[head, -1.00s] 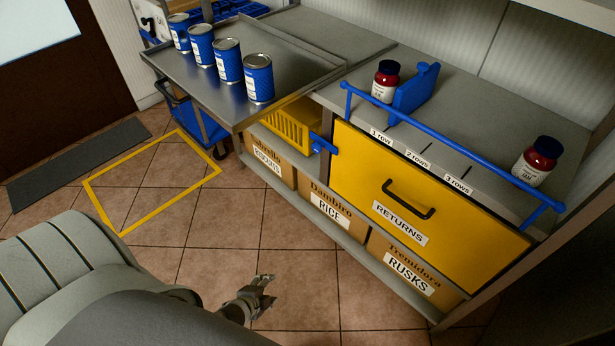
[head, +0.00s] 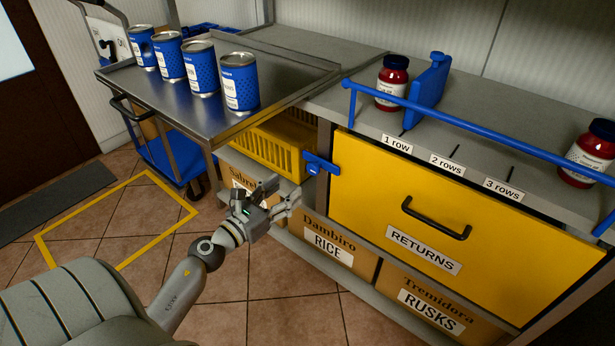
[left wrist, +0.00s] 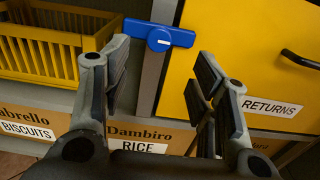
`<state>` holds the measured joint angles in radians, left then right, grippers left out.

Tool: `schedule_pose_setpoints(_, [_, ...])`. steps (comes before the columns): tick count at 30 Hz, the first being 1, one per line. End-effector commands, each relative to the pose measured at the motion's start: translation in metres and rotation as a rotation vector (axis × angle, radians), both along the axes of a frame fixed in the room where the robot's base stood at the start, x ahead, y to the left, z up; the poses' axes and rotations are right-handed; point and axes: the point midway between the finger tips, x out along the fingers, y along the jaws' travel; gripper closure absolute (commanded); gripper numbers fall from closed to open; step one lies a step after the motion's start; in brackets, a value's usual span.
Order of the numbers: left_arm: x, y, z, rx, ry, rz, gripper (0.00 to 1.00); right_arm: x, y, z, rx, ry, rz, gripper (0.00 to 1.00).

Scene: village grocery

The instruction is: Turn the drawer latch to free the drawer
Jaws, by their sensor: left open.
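The blue drawer latch (head: 319,164) sits on the post at the upper left edge of the yellow RETURNS drawer (head: 385,205). It lies about horizontal, with its right end over the drawer's edge. In the left wrist view the latch (left wrist: 160,38) shows a round hub with a white mark, beyond my fingertips. The drawer looks closed and has a black handle (head: 435,218). My left gripper (head: 284,190) is open and empty, a little left of and below the latch, apart from it. Its two fingers also show in the left wrist view (left wrist: 163,62). My right gripper is out of view.
A metal tray (head: 290,75) with several blue cans stands at upper left. A yellow crate (head: 275,145) is left of the latch. Cardboard boxes lie on the low shelf. A blue rail (head: 460,125) and red jars are on the counter above the drawer.

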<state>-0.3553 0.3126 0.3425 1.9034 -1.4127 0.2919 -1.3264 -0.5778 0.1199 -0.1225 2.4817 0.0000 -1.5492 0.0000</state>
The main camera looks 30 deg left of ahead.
Motion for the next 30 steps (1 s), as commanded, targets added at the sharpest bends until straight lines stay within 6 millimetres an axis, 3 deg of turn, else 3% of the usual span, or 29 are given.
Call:
schedule_pose_setpoints(3, [0.020, -0.001, 0.004, -0.002, -0.002, 0.001, 0.46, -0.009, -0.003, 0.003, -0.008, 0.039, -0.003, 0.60])
schedule_pose_setpoints(15, [0.084, -0.006, 0.001, -0.008, 0.000, 0.002, 0.46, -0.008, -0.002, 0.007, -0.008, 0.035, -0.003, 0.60])
schedule_pose_setpoints(21, [0.097, -0.007, 0.000, -0.009, 0.002, 0.001, 0.46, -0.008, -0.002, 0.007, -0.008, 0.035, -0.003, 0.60])
schedule_pose_setpoints(30, [0.097, -0.008, 0.000, -0.008, 0.002, 0.001, 0.47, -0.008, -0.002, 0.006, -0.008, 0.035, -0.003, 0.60])
